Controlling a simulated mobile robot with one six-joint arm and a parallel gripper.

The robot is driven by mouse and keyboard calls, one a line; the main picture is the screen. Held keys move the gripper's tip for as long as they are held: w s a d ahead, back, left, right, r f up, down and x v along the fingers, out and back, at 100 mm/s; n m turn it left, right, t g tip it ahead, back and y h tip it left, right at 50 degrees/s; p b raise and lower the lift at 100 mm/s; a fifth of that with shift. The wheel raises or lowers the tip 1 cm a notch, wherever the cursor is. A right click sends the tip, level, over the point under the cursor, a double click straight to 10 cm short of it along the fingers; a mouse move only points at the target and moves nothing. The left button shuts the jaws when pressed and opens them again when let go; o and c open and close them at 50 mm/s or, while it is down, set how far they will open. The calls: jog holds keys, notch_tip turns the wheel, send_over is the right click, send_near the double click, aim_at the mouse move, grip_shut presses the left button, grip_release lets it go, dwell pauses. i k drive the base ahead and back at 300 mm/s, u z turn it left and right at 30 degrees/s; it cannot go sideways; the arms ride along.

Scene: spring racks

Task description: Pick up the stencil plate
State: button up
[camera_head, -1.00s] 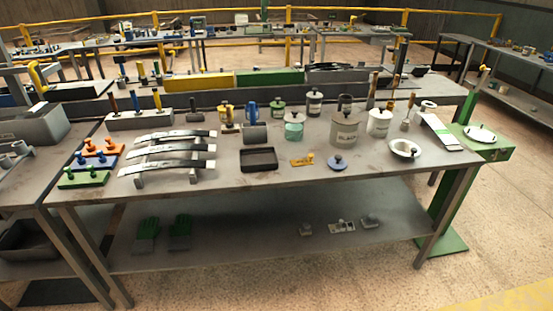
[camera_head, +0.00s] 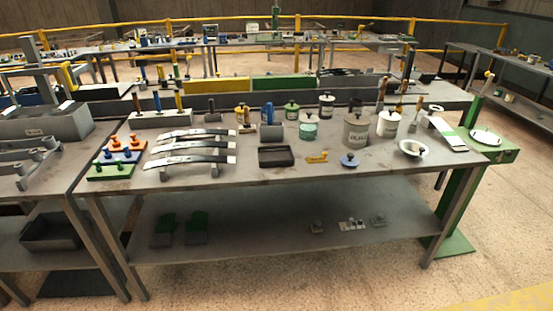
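A small flat yellow piece (camera_head: 317,158) lies on the grey workbench top (camera_head: 235,178), between a dark shallow tray and a blue knobbed lid. It may be the stencil plate, but it is too small for me to make out any cut-outs. A pale flat piece with dark spots (camera_head: 352,225) lies on the bench's lower shelf and could also be a plate. My gripper is not in view, and nothing is seen touching either piece.
The dark tray (camera_head: 276,156), blue lid (camera_head: 349,160), grey can (camera_head: 356,131) and white bowl (camera_head: 413,148) surround the yellow piece. Curved metal strips (camera_head: 190,147) stand on the left. A green pedestal (camera_head: 455,190) adjoins the right end. Floor in front is clear.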

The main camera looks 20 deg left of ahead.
aim_at(324, 154)
jog(key=u, duration=0.2)
jog(key=k, duration=0.25)
jog(key=u, duration=1.7)
jog(key=k, duration=0.65)
jog(key=z, duration=0.35)
jog(key=i, duration=1.65)
jog(key=u, duration=0.3)
